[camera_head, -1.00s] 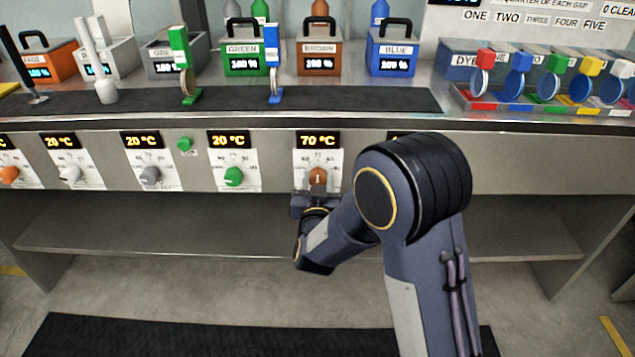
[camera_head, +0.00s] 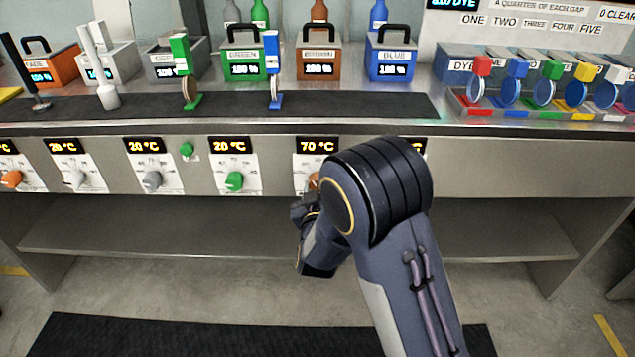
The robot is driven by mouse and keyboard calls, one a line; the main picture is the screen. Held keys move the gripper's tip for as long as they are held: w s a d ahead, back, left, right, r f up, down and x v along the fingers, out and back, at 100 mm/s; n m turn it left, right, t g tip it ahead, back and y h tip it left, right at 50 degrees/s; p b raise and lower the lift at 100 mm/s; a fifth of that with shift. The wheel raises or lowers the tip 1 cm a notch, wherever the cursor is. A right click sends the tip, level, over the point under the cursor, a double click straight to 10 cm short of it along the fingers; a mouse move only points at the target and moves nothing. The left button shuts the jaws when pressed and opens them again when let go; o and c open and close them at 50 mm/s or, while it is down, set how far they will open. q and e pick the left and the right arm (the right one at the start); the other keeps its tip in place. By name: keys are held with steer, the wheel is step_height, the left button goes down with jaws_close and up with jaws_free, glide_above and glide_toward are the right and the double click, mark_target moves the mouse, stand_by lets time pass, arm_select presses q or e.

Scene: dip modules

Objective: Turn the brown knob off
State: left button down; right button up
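The brown knob (camera_head: 313,181) is on the front panel below a display (camera_head: 317,146) that reads 70 °C. My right gripper (camera_head: 306,203) is at the panel, just below and in front of the brown knob. Its fingers are mostly hidden by the arm, so I cannot tell whether they are open or touching the knob. My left gripper is not in view.
A green knob (camera_head: 235,181) sits left of the brown one, under 20 °C. Grey (camera_head: 152,181), white (camera_head: 75,179) and orange (camera_head: 12,179) knobs are further left. A small green button (camera_head: 187,149) is between dials. An open shelf (camera_head: 150,235) lies below the panel.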

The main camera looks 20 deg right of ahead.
steer(key=n+p, duration=0.2)
steer(key=n, duration=0.3)
steer(key=shift+r+n+p, duration=0.15)
steer(key=shift+n+p, duration=0.2)
steer(key=shift+n, duration=0.05)
steer(key=shift+d+n+p, duration=0.15)
steer(key=shift+n+p, duration=0.85)
steer(key=shift+n, duration=1.2)
steer(key=o, duration=1)
steer(key=v, duration=0.8)
steer(key=shift+p, duration=0.3)
